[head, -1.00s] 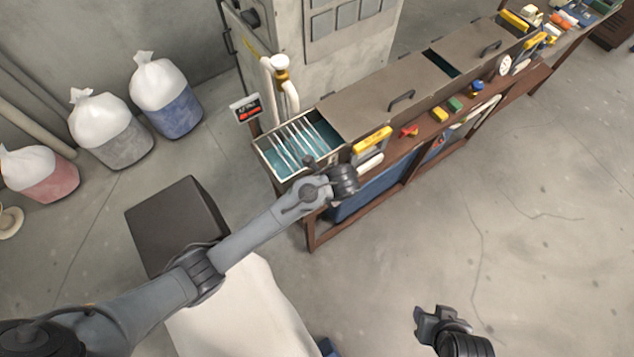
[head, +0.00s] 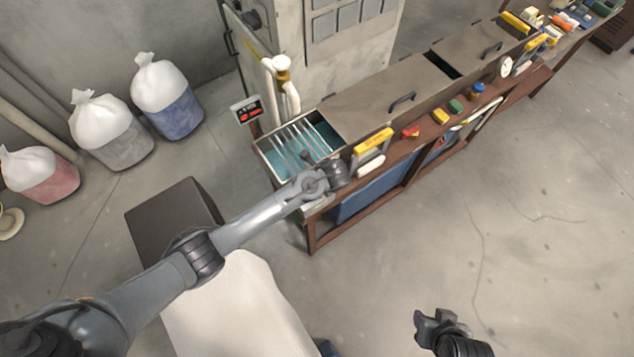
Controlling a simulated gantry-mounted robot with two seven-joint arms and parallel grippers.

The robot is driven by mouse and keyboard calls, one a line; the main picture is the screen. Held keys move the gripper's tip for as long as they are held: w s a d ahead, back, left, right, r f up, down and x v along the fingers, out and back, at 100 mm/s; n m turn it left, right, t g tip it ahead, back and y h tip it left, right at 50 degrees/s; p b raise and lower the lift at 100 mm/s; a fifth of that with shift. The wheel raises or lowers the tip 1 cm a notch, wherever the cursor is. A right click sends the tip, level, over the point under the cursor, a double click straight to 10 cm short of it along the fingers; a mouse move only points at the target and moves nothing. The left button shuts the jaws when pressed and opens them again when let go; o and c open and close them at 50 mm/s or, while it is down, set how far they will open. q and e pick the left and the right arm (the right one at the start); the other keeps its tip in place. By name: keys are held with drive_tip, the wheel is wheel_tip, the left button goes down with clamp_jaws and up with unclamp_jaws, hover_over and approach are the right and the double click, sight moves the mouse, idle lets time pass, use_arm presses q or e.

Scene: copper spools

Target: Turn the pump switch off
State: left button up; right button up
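No switch labelled for the pump can be made out. A small control box with red marks (head: 247,110) stands at the left end of the tank bench. A small red item (head: 410,131) lies on the bench's front ledge; either could be the switch, and I cannot tell which. My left arm reaches the near left corner of the bench. Its gripper end (head: 338,174) is just below the yellow-topped piece on the ledge, left of the red item; its fingers are hidden. My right gripper (head: 428,320) is low over the bare floor, far from the bench, its finger opening unclear.
The open tank (head: 262,152) holds several pale rods over teal liquid. A yellow-topped piece (head: 373,140), a green block (head: 455,106) and a blue-topped item (head: 477,88) are on the ledge. A dark box (head: 170,225) stands at left. The floor at right is clear.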

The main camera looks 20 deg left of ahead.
use_arm(q)
drive_tip(key=shift+w+a+f, duration=0.1)
drive_tip(key=shift+f, duration=0.15)
clamp_jaws()
